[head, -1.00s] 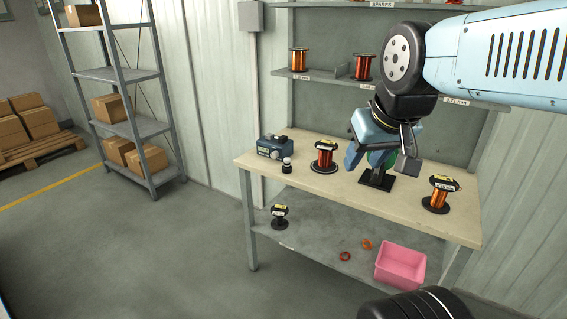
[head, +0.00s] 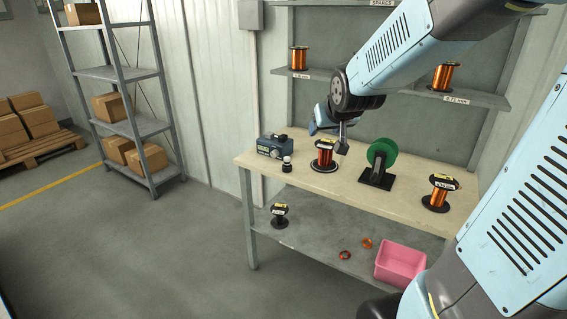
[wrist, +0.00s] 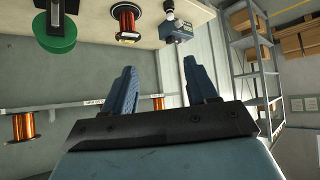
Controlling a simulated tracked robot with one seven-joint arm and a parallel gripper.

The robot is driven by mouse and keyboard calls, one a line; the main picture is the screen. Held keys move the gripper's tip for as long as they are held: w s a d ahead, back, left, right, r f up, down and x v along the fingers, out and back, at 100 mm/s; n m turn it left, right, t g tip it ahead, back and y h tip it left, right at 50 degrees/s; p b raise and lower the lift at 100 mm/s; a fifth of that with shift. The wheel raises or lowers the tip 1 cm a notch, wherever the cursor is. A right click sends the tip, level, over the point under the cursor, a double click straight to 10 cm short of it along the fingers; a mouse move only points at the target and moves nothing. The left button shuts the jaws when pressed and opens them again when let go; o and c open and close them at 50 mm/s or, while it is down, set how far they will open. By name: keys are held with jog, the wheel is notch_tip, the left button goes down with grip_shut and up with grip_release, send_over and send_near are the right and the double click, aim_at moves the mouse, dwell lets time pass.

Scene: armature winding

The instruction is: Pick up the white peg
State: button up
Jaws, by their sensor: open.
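I cannot make out a white peg in either view. My gripper (head: 326,136) is open and empty, above and beside the copper wire spool (head: 325,155) on the bench. In the wrist view, my gripper (wrist: 160,66) shows two blue fingers well apart with nothing between them. This view looks upside down, with the bench along its top. The same spool (wrist: 128,22) appears there beyond the fingers. A small black and white item (head: 287,164) stands on the bench left of the spool; I cannot tell what it is.
A green wheel on a black stand (head: 381,160) and another spool (head: 439,193) stand right on the bench (head: 300,186). A blue meter box (head: 273,146) stands left. Shelves with spools (head: 299,59) are behind. A pink bin (head: 400,264) sits on the lower shelf.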

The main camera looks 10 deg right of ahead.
jog(key=w+f+t, duration=0.2)
jog(key=w+f, duration=0.4)
jog(key=w, duration=0.5)
jog(key=t+y, duration=0.1)
jog(key=t, duration=0.3)
send_near(288, 161)
notch_tip(288, 161, up, 7)
jog(key=s+d, duration=0.1)
jog(key=s, duration=0.1)
notch_tip(288, 161, down, 9)
jog(key=n+t+y, duration=0.1)
jog(key=t, duration=0.1)
jog(key=w, duration=0.2)
jog(key=w+a, duration=0.1)
jog(key=w, duration=0.4)
jog(key=shift+w+a+f, duration=0.15)
jog(key=shift+w+a, duration=0.05)
jog(key=shift+w, duration=0.15)
jog(key=shift+w+a, duration=0.15)
jog(key=shift+w, duration=2.6)
jog(key=c, duration=1)
